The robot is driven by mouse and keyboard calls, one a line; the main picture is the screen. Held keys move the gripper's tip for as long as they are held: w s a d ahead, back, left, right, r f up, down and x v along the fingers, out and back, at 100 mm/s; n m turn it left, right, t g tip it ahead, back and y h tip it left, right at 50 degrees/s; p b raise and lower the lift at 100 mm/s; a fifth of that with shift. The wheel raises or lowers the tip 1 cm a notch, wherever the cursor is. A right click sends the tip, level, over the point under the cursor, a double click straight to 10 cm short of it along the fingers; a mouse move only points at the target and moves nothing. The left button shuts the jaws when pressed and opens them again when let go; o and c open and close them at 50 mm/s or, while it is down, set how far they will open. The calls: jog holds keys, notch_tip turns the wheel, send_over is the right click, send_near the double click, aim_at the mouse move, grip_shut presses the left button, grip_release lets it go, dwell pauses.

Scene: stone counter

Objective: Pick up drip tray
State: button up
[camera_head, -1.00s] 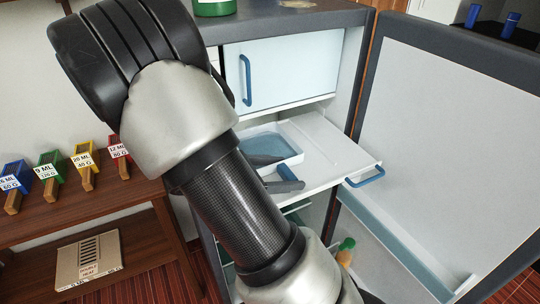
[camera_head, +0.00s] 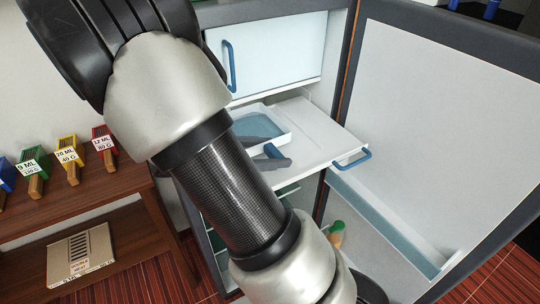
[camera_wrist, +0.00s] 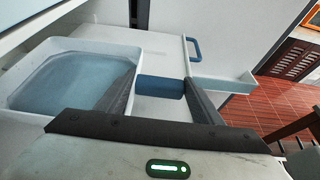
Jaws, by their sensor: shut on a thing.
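The drip tray (camera_head: 287,137) is a shallow white tray with a blue-grey inside. It lies at or just above the white pull-out shelf; I cannot tell whether it touches. It also shows at the left in the wrist view (camera_wrist: 100,48). My gripper (camera_wrist: 163,88) is shut on a blue block, which appears to be the tray's handle (camera_wrist: 160,88). One dark finger covers the tray's right wall in the wrist view, and the join of handle and tray is hidden. In the head view my arm covers the tray's left part.
The pull-out shelf (camera_head: 325,143) has a blue handle (camera_head: 352,159) at its front. A closed white compartment door (camera_head: 285,55) is above it. The open cabinet door (camera_head: 430,120) stands at right. A wooden rack (camera_head: 90,190) with coloured holders is at left.

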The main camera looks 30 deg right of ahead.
jog(key=shift+r, duration=0.85)
jog(key=s+b, duration=0.3)
jog(key=s, duration=0.9)
jog(key=shift+d+f, duration=0.15)
jog(key=shift+f, duration=0.1)
jog(key=b, duration=0.3)
jog(key=shift+f, duration=0.1)
jog(key=shift+s+d+r+b, duration=0.1)
jog(key=shift+s+r+b, duration=0.05)
jog(key=shift+s+b, duration=1.6)
jog(key=shift+s+d+r+b, duration=0.15)
jog(key=shift+s+b, duration=1.05)
jog(key=shift+b, duration=0.9)
jog(key=shift+a, duration=0.15)
